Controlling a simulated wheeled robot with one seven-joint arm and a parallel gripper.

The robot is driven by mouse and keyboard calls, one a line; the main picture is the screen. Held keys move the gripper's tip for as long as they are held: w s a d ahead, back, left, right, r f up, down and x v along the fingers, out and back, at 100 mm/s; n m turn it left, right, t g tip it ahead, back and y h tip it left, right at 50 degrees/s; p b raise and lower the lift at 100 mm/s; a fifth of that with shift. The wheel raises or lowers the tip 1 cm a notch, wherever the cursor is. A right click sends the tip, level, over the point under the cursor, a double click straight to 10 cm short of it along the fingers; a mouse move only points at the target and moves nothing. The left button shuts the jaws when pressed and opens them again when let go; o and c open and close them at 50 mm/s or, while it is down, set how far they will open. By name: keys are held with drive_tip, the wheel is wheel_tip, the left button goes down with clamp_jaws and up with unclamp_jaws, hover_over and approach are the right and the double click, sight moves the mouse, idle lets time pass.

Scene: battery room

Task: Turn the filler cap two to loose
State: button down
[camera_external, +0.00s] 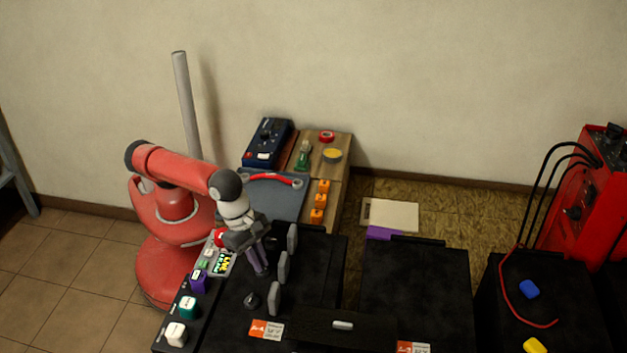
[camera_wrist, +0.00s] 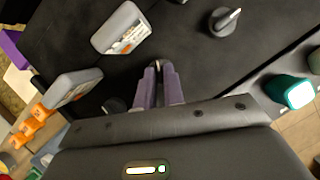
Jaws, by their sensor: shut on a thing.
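A black battery case (camera_external: 318,290) stands in front of my arm, with dark round filler caps on its top. One filler cap (camera_external: 251,300) with a raised grip bar is free in front of my gripper; it also shows at the top of the wrist view (camera_wrist: 223,21). Another dark round cap (camera_wrist: 113,105) is partly hidden beside my fingers. My gripper (camera_external: 260,271) points down at the battery top, its purple fingers (camera_wrist: 160,82) shut on the grip of a cap between these two. That cap is almost wholly hidden, and I cannot read its number or turn position.
Grey upright blocks (camera_external: 283,268) stand in a row close to the right of my gripper. White (camera_external: 176,333), teal (camera_external: 187,307) and purple (camera_external: 198,282) pieces line the left strip. A wooden bench (camera_external: 335,174) with orange blocks is behind. A second black battery (camera_external: 415,285) stands to the right.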

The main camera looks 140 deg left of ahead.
drive_tip(key=shift+w+d+n+g+y, duration=0.15)
drive_tip(key=shift+n+y, duration=0.2)
drive_tip(key=shift+n, duration=0.7)
drive_tip(key=shift+s+n+g+y, duration=0.15)
drive_tip(key=shift+n+y, duration=0.2)
drive_tip(key=shift+n, duration=0.7)
drive_tip(key=shift+w, duration=0.1)
drive_tip(key=c, duration=1.5)
unclamp_jaws()
drive_tip(key=shift+r, duration=0.1)
drive_tip(key=v, duration=0.7)
drive_tip(key=shift+r, duration=0.25)
drive_tip(key=shift+d, duration=0.1)
